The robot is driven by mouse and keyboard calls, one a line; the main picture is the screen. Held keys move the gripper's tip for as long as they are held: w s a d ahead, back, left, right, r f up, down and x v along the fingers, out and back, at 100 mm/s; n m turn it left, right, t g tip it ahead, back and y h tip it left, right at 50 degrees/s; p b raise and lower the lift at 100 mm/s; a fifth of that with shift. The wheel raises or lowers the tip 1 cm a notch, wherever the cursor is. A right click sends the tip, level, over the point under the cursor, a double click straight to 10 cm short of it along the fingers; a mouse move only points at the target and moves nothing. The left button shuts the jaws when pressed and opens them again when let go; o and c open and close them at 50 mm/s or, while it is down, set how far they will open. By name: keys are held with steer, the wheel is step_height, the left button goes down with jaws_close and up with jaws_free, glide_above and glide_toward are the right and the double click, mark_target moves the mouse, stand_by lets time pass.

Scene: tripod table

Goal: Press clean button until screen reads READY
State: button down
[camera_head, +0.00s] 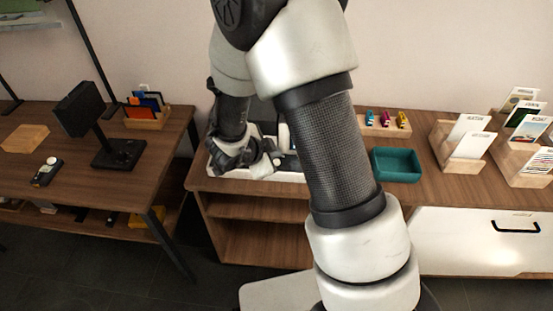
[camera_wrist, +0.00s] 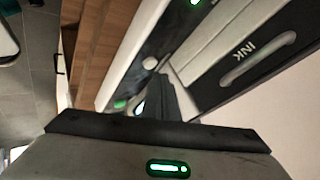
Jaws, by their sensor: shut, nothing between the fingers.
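In the head view a white-edged machine (camera_head: 262,176) stands on the right-hand wooden cabinet, largely hidden behind my arm. My gripper (camera_head: 270,160) is shut and empty, low over the machine's left part. In the wrist view my shut fingers (camera_wrist: 165,95) are close to a dark and light panel; contact cannot be told. A dark cover marked INK (camera_wrist: 255,62) with a light handle lies to the right. A small green light (camera_wrist: 195,3) shows at the top edge and a green patch (camera_wrist: 120,103) beside the fingers. I cannot pick out the clean button or read a screen.
A teal tray (camera_head: 397,165) and wooden card holders (camera_head: 464,146) stand right of my arm. A wooden block with small coloured items (camera_head: 385,122) is behind. A gap separates the left table (camera_head: 95,170), with its dark stand (camera_head: 118,153), from the cabinet.

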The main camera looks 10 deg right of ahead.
step_height(320, 180, up, 5)
steer(key=p, duration=0.5)
stand_by(0.8)
